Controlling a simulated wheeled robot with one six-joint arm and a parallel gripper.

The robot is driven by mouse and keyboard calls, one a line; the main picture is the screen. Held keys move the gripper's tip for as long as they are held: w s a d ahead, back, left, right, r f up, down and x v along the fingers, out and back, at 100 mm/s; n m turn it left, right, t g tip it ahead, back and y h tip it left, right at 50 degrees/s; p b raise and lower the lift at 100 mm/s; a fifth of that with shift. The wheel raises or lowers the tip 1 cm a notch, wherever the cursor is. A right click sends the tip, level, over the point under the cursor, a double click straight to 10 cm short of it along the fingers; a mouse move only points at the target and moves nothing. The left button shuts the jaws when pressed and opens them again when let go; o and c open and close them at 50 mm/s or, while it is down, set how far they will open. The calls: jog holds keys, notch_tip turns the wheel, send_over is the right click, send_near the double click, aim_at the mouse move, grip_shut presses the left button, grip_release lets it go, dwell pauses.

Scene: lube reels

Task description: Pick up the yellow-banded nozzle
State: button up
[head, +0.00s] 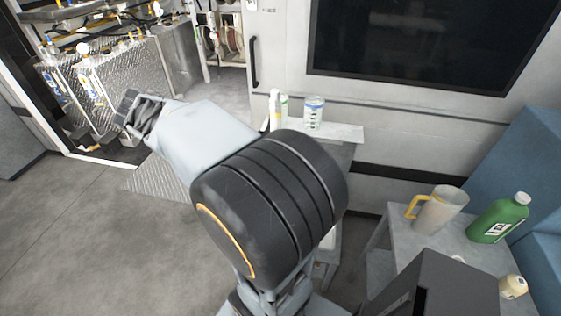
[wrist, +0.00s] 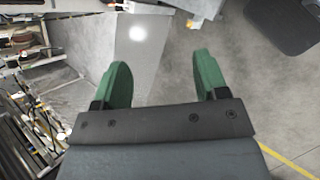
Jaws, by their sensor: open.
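In the head view my gripper (head: 132,108) is in front of the open service bay at the upper left. Small yellow parts show in that bay, one low near the gripper (head: 93,148) and others higher up. They are too small to tell which one is the yellow-banded nozzle. In the wrist view, hoses and fittings (wrist: 40,115) run along the left edge, beside the gripper and not between its fingers.
Metal tanks (head: 125,75) stand in the bay, with hose reels (head: 233,35) to their right. A shelf (head: 340,131) holds a bottle and a can. A table (head: 383,238) at right holds a jug (head: 440,210) and a green bottle (head: 498,217). The floor at left (head: 75,235) is clear.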

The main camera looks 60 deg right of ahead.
jog(key=w+d+r+n+g+h+b, duration=0.15)
jog(key=d+n+g+h, duration=0.3)
jog(key=d, duration=0.75)
jog(key=p, duration=0.1)
send_near(272, 110)
jog(key=d, duration=0.3)
jog(key=shift+g, duration=0.45)
jog(key=shift+a+f+p+x, duration=0.15)
jog(key=shift+p+x, duration=0.15)
jog(key=shift+x, duration=0.9)
jog(key=shift+a+f+p+x, duration=0.1)
jog(key=shift+p+x, duration=0.2)
jog(key=shift+x, duration=0.95)
jog(key=shift+a+f+p+x, duration=0.15)
jog(key=shift+p+x, duration=0.15)
jog(key=shift+x, duration=0.9)
jog(key=shift+s+d, duration=0.1)
jog(key=shift+s, duration=0.05)
jog(key=shift+c, duration=0.3)
grip_shut()
jog(key=shift+r, duration=0.1)
